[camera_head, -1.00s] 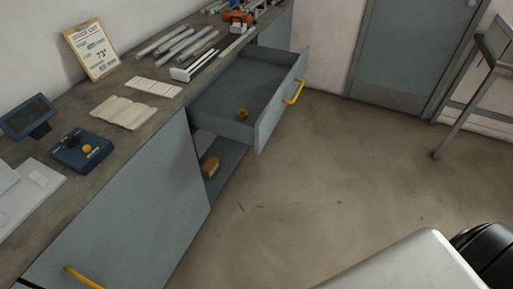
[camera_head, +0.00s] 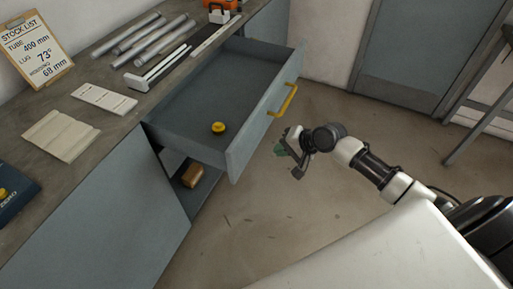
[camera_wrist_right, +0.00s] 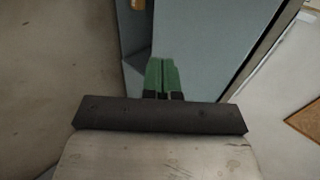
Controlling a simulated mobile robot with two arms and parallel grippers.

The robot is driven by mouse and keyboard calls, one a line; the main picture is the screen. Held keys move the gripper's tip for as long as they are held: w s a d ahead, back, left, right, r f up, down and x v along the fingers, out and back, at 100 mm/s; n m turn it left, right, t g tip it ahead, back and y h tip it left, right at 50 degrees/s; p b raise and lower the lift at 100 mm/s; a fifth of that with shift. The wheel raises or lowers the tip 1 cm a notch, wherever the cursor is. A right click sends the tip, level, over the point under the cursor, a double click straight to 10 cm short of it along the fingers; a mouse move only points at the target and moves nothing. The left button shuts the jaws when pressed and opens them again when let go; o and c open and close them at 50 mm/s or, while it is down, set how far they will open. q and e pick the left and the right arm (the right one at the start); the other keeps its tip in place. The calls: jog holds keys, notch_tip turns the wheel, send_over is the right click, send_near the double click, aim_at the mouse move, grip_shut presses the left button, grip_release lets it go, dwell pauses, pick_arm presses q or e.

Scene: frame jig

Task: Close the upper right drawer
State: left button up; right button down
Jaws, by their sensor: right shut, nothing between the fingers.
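The upper right drawer (camera_head: 243,143) of the grey-blue cabinet is pulled well out over the floor in the head view. Its front carries a yellow bar handle (camera_head: 283,100). A small yellow round object (camera_head: 218,128) lies on the drawer's floor. My right gripper (camera_head: 283,149) is in front of the drawer front, just right of and below the handle, with a gap in the picture. In the right wrist view its green fingertips (camera_wrist_right: 161,75) are together and hold nothing, with grey-blue panels beyond them. My left gripper is not in view.
The worktop (camera_head: 105,120) holds metal tubes (camera_head: 150,43), a pale slotted plate (camera_head: 104,99), a beige folded sheet (camera_head: 60,135) and a stock list clipboard (camera_head: 36,50). A brown block (camera_head: 192,175) sits in the opening below the drawer. The floor (camera_head: 330,200) ahead is clear.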

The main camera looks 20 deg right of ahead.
aim_at(249, 149)
jog(key=w+a+f, duration=0.2)
jog(key=w, duration=0.1)
jog(key=w+a+f, duration=0.1)
jog(key=w+a, duration=0.1)
jog(key=shift+w+a+f, duration=0.1)
jog(key=shift+w+f, duration=0.05)
jog(key=shift+f, duration=0.15)
jog(key=shift+w+a+f, duration=0.1)
jog(key=shift+w+a, duration=0.35)
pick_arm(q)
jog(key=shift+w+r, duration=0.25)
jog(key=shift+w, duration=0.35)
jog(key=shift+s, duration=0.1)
pick_arm(e)
jog(key=shift+w+a, duration=0.1)
